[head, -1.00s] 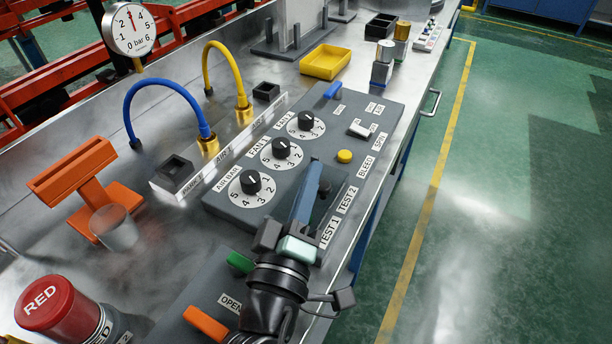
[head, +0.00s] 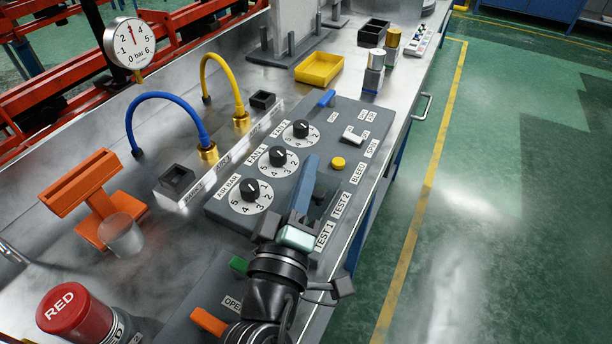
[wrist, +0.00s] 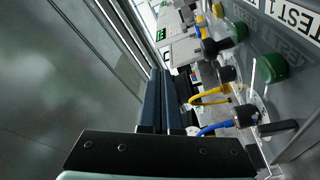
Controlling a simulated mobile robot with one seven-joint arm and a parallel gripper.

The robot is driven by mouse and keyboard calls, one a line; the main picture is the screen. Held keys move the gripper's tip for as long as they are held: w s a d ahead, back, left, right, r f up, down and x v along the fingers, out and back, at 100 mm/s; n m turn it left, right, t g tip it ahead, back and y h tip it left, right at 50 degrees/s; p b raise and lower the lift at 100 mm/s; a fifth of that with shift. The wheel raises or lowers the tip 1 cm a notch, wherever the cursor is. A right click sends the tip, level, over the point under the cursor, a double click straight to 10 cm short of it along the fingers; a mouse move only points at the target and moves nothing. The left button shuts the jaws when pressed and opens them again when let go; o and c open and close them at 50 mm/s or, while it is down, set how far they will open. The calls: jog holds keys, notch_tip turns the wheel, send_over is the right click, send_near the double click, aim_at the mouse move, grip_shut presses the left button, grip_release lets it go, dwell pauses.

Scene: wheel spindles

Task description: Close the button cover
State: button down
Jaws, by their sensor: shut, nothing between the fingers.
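The grey control panel (head: 226,208) has three numbered dials, a yellow button (head: 338,163) by the BLEED label, and a white flap-like part (head: 352,135) near the SPIN label. I cannot tell for certain which part is the button cover. My gripper (head: 312,160) is over the near right part of the panel, beside the TEST 1 label (head: 325,236). Its long blue fingers are together and empty, and hide some panel surface. In the wrist view the fingers (wrist: 165,78) lie side by side, with a green button (wrist: 270,68) to their right.
A yellow tray (head: 318,70) and small bottles stand beyond the panel. Blue (head: 160,97) and yellow hoses arch at its left. Free floor lies right.

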jog(key=s+a+f+b, duration=0.2)
jog(key=s+a+b, duration=0.15)
jog(key=s, duration=0.45)
jog(key=w+d+r+m+t, duration=0.2)
jog(key=r+m, duration=0.2)
jog(key=r, duration=0.6)
jog(key=w+d+r+m+t, duration=0.2)
jog(key=d+r+m, duration=0.15)
jog(key=r, duration=0.75)
jog(key=s+r+m+t+y+p, duration=0.1)
jog(key=s+r+t+p, duration=0.1)
jog(key=r+p, duration=0.8)
jog(key=s+r+m+t+y+p, duration=0.2)
jog(key=r+p, duration=0.8)
jog(key=r, duration=1.6)
jog(key=shift+s+d+r, duration=0.15)
jog(key=shift+s+d, duration=0.2)
jog(key=shift+s, duration=0.65)
